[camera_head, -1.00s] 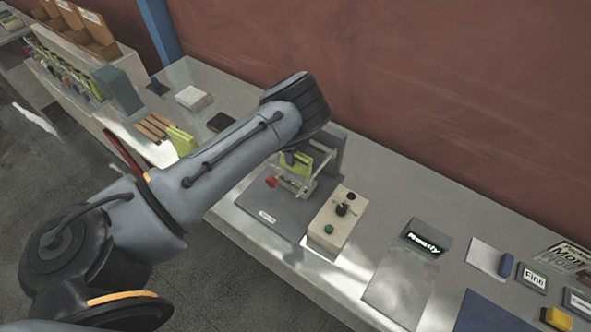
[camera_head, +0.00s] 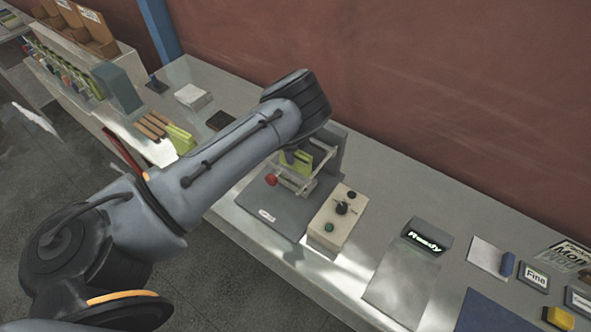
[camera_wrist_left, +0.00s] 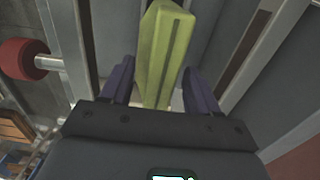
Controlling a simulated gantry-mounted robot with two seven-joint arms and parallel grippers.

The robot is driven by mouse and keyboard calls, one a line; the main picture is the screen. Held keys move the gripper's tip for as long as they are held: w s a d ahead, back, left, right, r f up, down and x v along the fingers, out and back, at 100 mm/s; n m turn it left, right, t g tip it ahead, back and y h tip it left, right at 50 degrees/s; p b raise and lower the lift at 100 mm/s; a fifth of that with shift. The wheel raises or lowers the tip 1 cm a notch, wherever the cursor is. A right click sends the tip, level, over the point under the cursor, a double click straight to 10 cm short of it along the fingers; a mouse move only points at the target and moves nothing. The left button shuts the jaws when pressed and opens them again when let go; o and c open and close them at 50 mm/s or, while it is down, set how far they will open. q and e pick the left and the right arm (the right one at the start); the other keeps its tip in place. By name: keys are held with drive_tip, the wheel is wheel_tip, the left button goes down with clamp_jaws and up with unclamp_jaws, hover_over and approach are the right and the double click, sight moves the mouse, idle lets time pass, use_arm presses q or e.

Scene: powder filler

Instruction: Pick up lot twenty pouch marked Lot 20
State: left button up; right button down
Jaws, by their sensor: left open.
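A yellow-green pouch (camera_head: 296,162) stands in the clear-railed frame of the grey filler machine (camera_head: 264,217). No lot marking on it can be read. My left gripper (camera_head: 289,156) is at this pouch, mostly hidden behind my own forearm; one purple finger shows. In the left wrist view, the pouch (camera_wrist_left: 166,50) rises between the two purple fingers of the gripper (camera_wrist_left: 155,85), which are open with a gap visible on either side of it. A second yellow-green pouch (camera_head: 181,139) stands on the bench further left. My right gripper does not show.
A red knob (camera_head: 271,180) sits beside the pouch frame. A beige control box (camera_head: 337,219) stands right of the machine, then a display reading "Ready" (camera_head: 424,237). A rack of several coloured pouches (camera_head: 62,68) is at the far left. A wall runs behind the bench.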

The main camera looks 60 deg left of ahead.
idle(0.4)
use_arm(q)
clamp_jaws()
